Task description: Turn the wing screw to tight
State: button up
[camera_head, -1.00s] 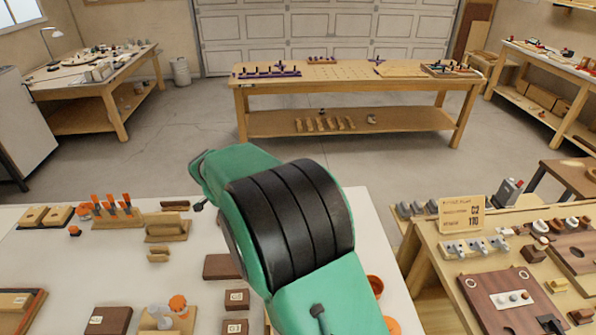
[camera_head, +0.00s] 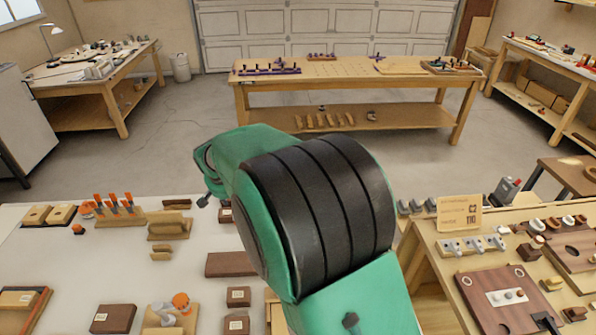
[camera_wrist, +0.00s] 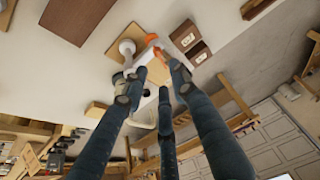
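A wooden block (camera_head: 170,330) at the front of the white bench carries a pale grey-white fitting (camera_head: 160,313) and an orange knob (camera_head: 181,302). What looks like the same piece shows in the wrist view, with a wooden base (camera_wrist: 104,38), a pale round post (camera_wrist: 127,47) and an orange part (camera_wrist: 150,38). I cannot clearly tell which part is the wing screw. My gripper (camera_wrist: 154,79) has its dark fingers spread beside the piece, with pale parts visible between them. Contact is unclear. In the head view my arm hides the gripper.
Dark labelled blocks (camera_head: 238,297) and a brown block (camera_head: 230,264) lie right of the piece. A rack of orange-handled tools (camera_head: 115,205) stands at the back left. A wooden bench (camera_head: 440,262) with fittings stands to the right. Bare white surface (camera_head: 110,270) lies left.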

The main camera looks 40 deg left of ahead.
jog(key=w+p+v, duration=0.1)
jog(key=v, duration=0.6)
jog(key=w+d+r, duration=0.3)
jog(key=d, duration=0.3)
jog(key=w+d+r+m, duration=0.1)
jog(key=w+d+r, duration=0.2)
jog(key=d, duration=0.3)
jog(key=w+d+r+b, duration=0.1)
jog(key=w+d+r, duration=0.2)
jog(key=w+d, duration=0.2)
jog(key=shift+d+r+m, duration=0.25)
jog(key=shift+d+m, duration=0.15)
jog(key=shift+d, duration=0.25)
jog(key=shift+a, duration=0.1)
jog(key=s+a+f+n+g+h+p, duration=0.1)
jog(key=a+n+p, duration=0.4)
jog(key=n, duration=0.6)
jog(key=s+a+f+n+g+h+p, duration=0.1)
jog(key=s+a+f+n+p, duration=0.3)
jog(key=a+n, duration=0.6)
jog(key=s+a+f+n+g+h+p, duration=0.1)
jog(key=s+a+f+n+p, duration=0.2)
jog(key=a+n+p, duration=0.5)
jog(key=n, duration=0.5)
jog(key=shift+f+n, duration=0.3)
jog(key=shift+f, duration=0.05)
